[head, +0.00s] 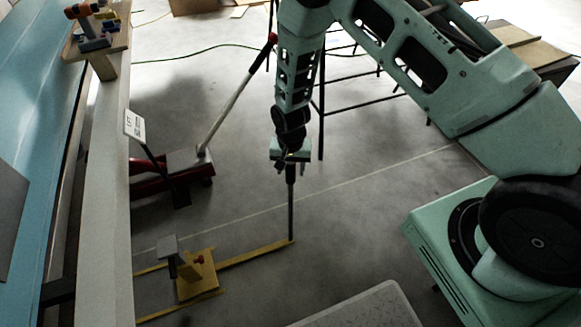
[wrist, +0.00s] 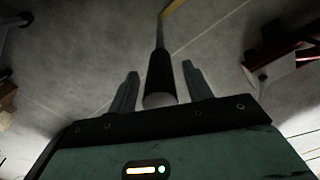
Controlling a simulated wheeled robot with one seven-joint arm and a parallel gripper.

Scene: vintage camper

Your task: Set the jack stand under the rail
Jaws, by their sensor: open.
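The jack stand (head: 190,282) is on the floor at the lower left in the head view, with a yellow base and a grey top pad. A yellow bar (head: 252,253) runs from its base to an upright dark rod (head: 291,205). My gripper (head: 290,160) is above the rod's upper end. In the wrist view the rod's black grip (wrist: 160,78) lies between my open fingers (wrist: 157,88), with gaps visible on both sides. The rail (head: 103,215) is the pale beam along the blue camper side. The stand is beside the rail in the picture; I cannot tell whether it is beneath it.
A red floor jack (head: 180,168) with a long handle stands beyond the stand, and also shows in the wrist view (wrist: 283,67). A grey board (head: 365,308) lies at the front. Open floor surrounds the rod.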

